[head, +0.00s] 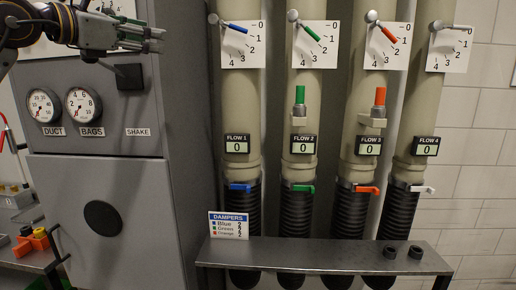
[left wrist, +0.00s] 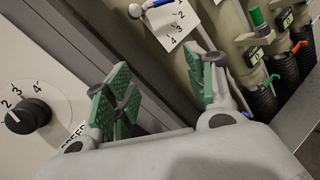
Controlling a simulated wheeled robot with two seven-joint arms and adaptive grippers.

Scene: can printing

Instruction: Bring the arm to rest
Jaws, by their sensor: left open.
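My left gripper (head: 138,38) comes in at the top left of the head view, in front of the grey cabinet's upper panel. In the left wrist view its green-padded fingers (left wrist: 160,95) stand apart with nothing between them. The blue damper lever (left wrist: 156,4) and its numbered dial card show beyond the fingers there. My right gripper is in neither view.
The grey cabinet (head: 105,190) carries two gauges, DUCT (head: 43,105) and BAGS (head: 83,106). Several ducts with dampers and flow displays reading 0 stand to its right.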

